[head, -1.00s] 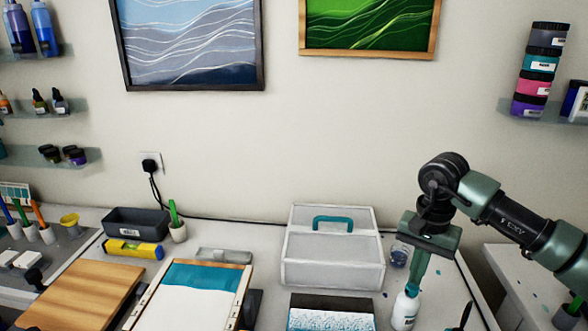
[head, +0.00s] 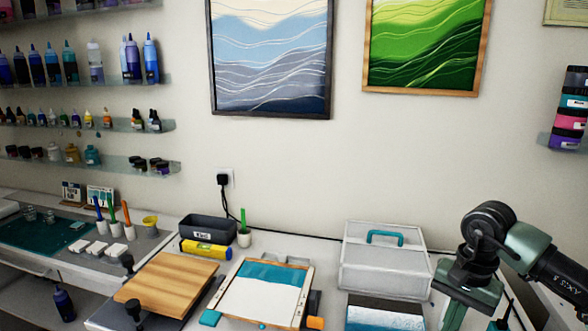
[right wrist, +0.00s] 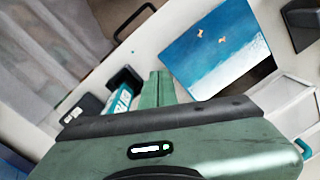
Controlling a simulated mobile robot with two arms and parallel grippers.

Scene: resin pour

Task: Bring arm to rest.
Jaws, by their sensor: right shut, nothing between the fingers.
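My right arm comes in from the right in the head view. Its gripper (head: 462,304) hangs down over the right part of the worktable, fingertips near the bottom edge of the picture. In the right wrist view the green fingers (right wrist: 157,90) are together with nothing between them. A bottle with a teal and white label (right wrist: 121,98) shows just left of the fingers there; I cannot tell whether they touch it. My left gripper is not in view.
A grey lidded case (head: 385,262) stands left of the right gripper. A blue and white panel (head: 385,315) lies in front of it; a blue panel (right wrist: 214,48) shows in the right wrist view. A framed pour board (head: 262,290) and wooden board (head: 170,283) lie further left.

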